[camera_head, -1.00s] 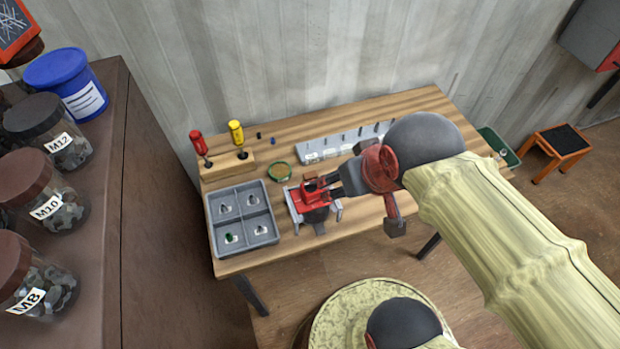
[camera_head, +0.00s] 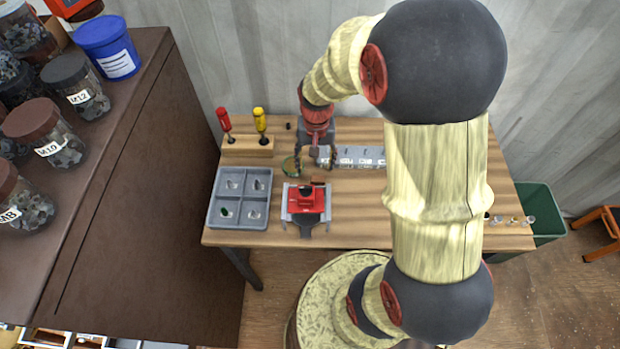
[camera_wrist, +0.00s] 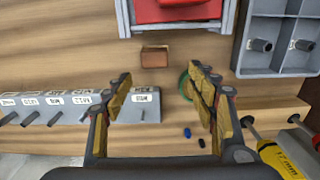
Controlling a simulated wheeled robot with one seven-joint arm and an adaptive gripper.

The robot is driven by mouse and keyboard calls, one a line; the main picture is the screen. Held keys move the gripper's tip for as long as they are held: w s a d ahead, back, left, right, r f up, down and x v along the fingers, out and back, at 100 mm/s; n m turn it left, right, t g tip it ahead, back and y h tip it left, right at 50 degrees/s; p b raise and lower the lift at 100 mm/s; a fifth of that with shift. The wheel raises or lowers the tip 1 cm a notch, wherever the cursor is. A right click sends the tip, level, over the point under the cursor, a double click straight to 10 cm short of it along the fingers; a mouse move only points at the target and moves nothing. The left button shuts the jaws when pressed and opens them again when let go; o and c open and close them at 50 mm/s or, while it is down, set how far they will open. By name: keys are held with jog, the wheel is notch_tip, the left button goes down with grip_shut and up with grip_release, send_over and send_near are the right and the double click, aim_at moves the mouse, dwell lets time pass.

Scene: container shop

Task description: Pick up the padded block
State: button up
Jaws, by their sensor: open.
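The small brown block, which I take for the padded block (camera_wrist: 154,57), lies on the wooden workbench in the wrist view, just beyond my fingertips and between their lines. It also shows in the head view (camera_head: 318,180), right behind the red vise. Its padding cannot be made out. My gripper (camera_wrist: 159,84) is open and empty, pointing down over the bench, with bare wood between its fingers. In the head view my gripper (camera_head: 317,168) is above the bench behind the block, apart from it.
The red vise (camera_head: 306,200) stands close to the block. A grey four-compartment tray (camera_head: 240,226) is to its left. A green ring (camera_wrist: 184,84) lies partly behind one finger. A grey labelled pin rack (camera_head: 360,163) and a screwdriver stand (camera_head: 246,152) are nearby.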

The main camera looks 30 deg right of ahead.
aim_at(318, 176)
notch_tip(318, 176, down, 2)
jog(key=f, duration=0.2)
jog(key=f+b, duration=0.1)
jog(key=f, duration=0.2)
jog(key=shift+s+d+f+b, duration=0.15)
jog(key=shift+d+f+b, duration=0.2)
jog(key=c, duration=0.4)
jog(key=c, duration=1)
jog(key=shift+o, duration=0.2)
jog(key=shift+r, duration=0.15)
notch_tip(318, 176, up, 10)
jog(key=shift+f+p, duration=0.1)
jog(key=shift+p, duration=0.9)
jog(key=o, duration=0.7)
jog(key=c, duration=0.5)
